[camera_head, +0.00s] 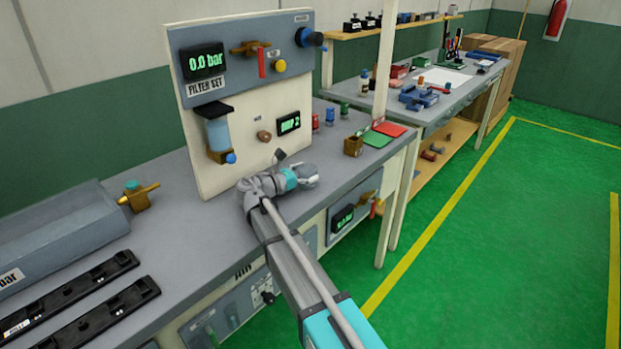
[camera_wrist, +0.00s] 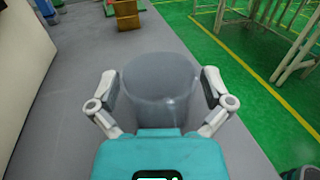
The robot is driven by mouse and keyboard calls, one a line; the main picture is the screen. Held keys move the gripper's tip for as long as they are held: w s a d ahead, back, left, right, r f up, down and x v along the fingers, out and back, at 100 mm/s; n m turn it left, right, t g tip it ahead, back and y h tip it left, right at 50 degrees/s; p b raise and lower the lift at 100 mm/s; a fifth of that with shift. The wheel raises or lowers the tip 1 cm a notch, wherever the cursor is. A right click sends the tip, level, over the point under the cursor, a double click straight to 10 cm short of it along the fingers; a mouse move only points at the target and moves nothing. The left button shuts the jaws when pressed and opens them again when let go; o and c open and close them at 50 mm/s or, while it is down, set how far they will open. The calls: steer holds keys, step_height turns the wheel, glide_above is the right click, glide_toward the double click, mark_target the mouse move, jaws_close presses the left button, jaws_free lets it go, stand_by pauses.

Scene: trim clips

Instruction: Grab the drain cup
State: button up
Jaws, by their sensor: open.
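A clear grey cup (camera_wrist: 160,85), which fits the drain cup, has an open round mouth and shows in the middle of the wrist view. My gripper (camera_wrist: 163,88) is open, with one finger on each side of the cup. The fingers look apart from its wall, though contact low down is hard to tell. In the head view my gripper (camera_head: 304,174) is low over the bench in front of the filter panel. I cannot make out the cup clearly there, among the grey parts of my gripper.
The filter panel (camera_head: 248,105) with a bluish bowl (camera_head: 217,133) stands close behind my arm. A brown block (camera_head: 353,146), a green mat (camera_head: 377,139) and a red mat (camera_head: 390,129) lie further right on the bench (camera_head: 190,255). Black rails (camera_head: 85,288) lie at the left.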

stand_by(0.5)
steer(key=c, duration=0.9)
steer(key=shift+r, duration=0.2)
step_height(320, 180, up, 2)
steer(key=p, duration=0.2)
steer(key=shift+r+p, duration=0.15)
steer(key=shift+p, duration=0.2)
steer(key=shift+s+d+r+p, duration=0.3)
steer(key=shift+s+r+p, duration=1.4)
steer(key=shift+s, duration=0.65)
steer(key=shift+s+d+r+p, duration=0.3)
steer(key=shift+s+r+p, duration=1.45)
steer(key=shift+s, duration=0.55)
steer(key=shift+s+d+r+p, duration=0.3)
steer(key=shift+s+r+p, duration=1.4)
steer(key=shift+s, duration=0.65)
